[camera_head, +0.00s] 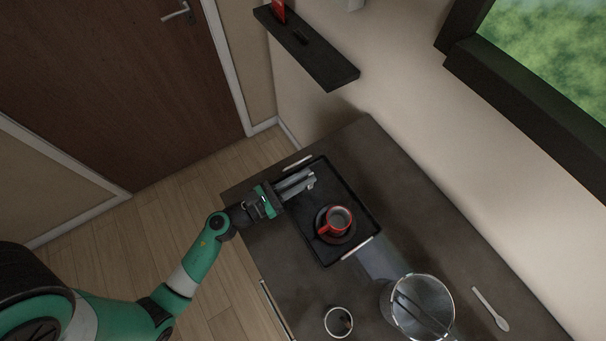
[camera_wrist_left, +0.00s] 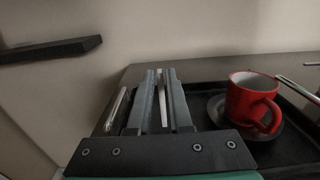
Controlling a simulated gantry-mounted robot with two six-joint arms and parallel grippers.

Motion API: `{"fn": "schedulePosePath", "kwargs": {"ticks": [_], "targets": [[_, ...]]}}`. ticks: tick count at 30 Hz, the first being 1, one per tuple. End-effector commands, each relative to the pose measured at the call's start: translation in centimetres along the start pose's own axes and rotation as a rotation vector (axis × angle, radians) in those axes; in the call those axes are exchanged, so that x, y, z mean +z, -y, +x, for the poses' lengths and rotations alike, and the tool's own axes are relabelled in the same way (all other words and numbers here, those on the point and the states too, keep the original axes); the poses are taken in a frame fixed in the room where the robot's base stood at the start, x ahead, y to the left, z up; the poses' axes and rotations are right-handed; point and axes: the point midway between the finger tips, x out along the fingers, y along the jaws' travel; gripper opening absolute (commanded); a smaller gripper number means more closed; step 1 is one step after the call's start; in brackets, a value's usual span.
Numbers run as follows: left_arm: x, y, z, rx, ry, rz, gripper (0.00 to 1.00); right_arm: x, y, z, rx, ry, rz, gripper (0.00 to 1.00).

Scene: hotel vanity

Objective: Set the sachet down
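My left gripper (camera_head: 301,183) reaches in from the left, low over the left part of the black tray (camera_head: 318,254). In the left wrist view its fingers (camera_wrist_left: 162,97) are close together on a thin pale strip (camera_wrist_left: 163,106), which looks like the sachet seen edge-on. Most of the sachet is hidden by the fingers; I cannot tell whether it touches the tray. A red cup (camera_head: 339,217) stands on a dark saucer (camera_head: 345,238) on the tray, to the right of the gripper; the cup also shows in the left wrist view (camera_wrist_left: 246,97). My right gripper is not in view.
The tray has pale handles at its ends (camera_head: 357,249). A metal bucket (camera_head: 421,304) with tongs, a small cup (camera_head: 338,321) and a white spoon (camera_head: 490,309) are on the dark counter (camera_head: 412,212). A black wall shelf (camera_head: 305,46) hangs above the far end.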

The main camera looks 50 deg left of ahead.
Motion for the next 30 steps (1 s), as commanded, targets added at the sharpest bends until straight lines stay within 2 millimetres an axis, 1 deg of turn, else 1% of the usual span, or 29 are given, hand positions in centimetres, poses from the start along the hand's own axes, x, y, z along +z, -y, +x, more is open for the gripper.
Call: {"fn": "schedulePosePath", "kwargs": {"ticks": [1,2,3,14,18,20,23,27,30], "targets": [[0.0,0.0,0.0,0.0,0.0,0.0,0.29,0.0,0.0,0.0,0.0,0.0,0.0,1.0],[0.0,0.0,0.0,0.0,0.0,0.0,0.34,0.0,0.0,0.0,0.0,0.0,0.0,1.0],[0.0,0.0,0.0,0.0,0.0,0.0,0.37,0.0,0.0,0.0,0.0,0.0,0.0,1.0],[0.1,0.0,0.0,0.0,0.0,0.0,0.37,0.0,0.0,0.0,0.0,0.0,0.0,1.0],[0.7,0.0,-0.1,0.0,0.0,0.0,0.37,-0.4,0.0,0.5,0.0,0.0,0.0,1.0],[0.3,-0.1,-0.9,0.003,-0.001,-0.001,0.37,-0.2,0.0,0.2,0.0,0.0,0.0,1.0],[0.2,-0.1,-2.9,0.006,-0.003,-0.001,0.37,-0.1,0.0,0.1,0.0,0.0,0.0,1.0],[0.2,-0.3,-6.5,0.011,-0.004,-0.002,0.37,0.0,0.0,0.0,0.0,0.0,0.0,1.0],[0.3,-0.3,-8.5,0.011,-0.002,-0.001,0.37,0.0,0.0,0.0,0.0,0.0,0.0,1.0]]}}
